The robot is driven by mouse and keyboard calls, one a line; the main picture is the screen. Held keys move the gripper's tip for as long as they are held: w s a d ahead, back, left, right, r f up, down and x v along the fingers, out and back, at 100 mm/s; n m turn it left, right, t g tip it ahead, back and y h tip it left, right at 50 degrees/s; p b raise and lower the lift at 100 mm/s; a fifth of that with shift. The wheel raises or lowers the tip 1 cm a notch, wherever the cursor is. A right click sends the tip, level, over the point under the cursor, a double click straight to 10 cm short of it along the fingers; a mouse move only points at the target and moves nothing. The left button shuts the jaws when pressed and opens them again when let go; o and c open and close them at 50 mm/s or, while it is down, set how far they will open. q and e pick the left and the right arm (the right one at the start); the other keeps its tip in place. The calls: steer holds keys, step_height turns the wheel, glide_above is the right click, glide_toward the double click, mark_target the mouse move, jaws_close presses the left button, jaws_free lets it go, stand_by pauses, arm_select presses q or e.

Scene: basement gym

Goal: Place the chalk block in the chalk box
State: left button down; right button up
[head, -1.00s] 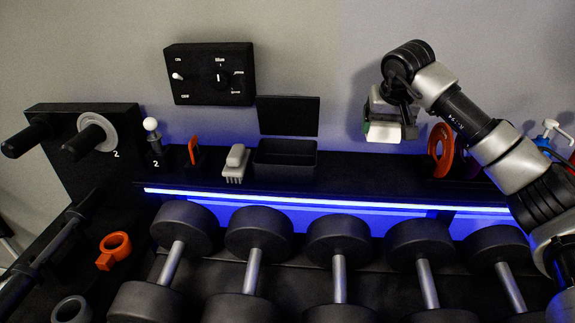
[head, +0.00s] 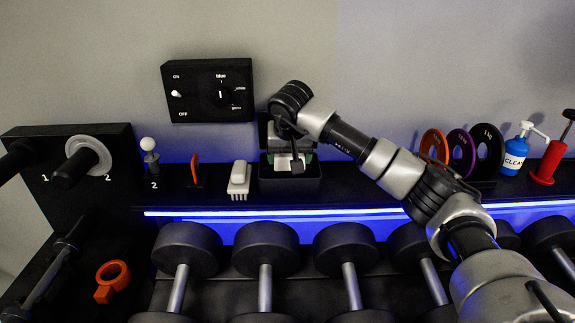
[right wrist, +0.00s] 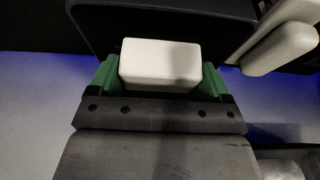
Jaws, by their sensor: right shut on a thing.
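The white chalk block (right wrist: 160,65) is held between the green fingertips of my right gripper (right wrist: 160,82) in the right wrist view. In the head view, the right gripper (head: 289,158) is at the mouth of the open black chalk box (head: 290,185), with the block partly hidden behind my wrist. I cannot tell how far the block is below the rim. The box's raised lid (head: 264,130) stands behind, mostly covered by my arm. My left gripper is not in view.
A white brush (head: 239,177) stands just left of the box; an orange clip (head: 195,168) is farther left. Weight discs (head: 461,148), a spray bottle (head: 515,150) and a red item (head: 549,160) stand at the right. Dumbbells (head: 267,247) line the front. A switch panel (head: 208,90) hangs above.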

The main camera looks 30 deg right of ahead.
mark_target(289, 167)
steer(key=shift+w+f, duration=0.1)
steer(key=shift+f, duration=0.1)
step_height(289, 167, down, 3)
steer(key=shift+f+p, duration=0.2)
steer(key=shift+p, duration=0.4)
steer(key=shift+f, duration=0.4)
steer(key=o, duration=0.9)
steer(key=shift+r, duration=0.5)
arm_select(q)
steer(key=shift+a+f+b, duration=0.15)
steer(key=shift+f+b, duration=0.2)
steer(key=shift+b, duration=0.7)
arm_select(e)
steer(key=v, duration=1.1)
steer(key=shift+s+r, duration=0.15)
steer(key=shift+s, duration=0.15)
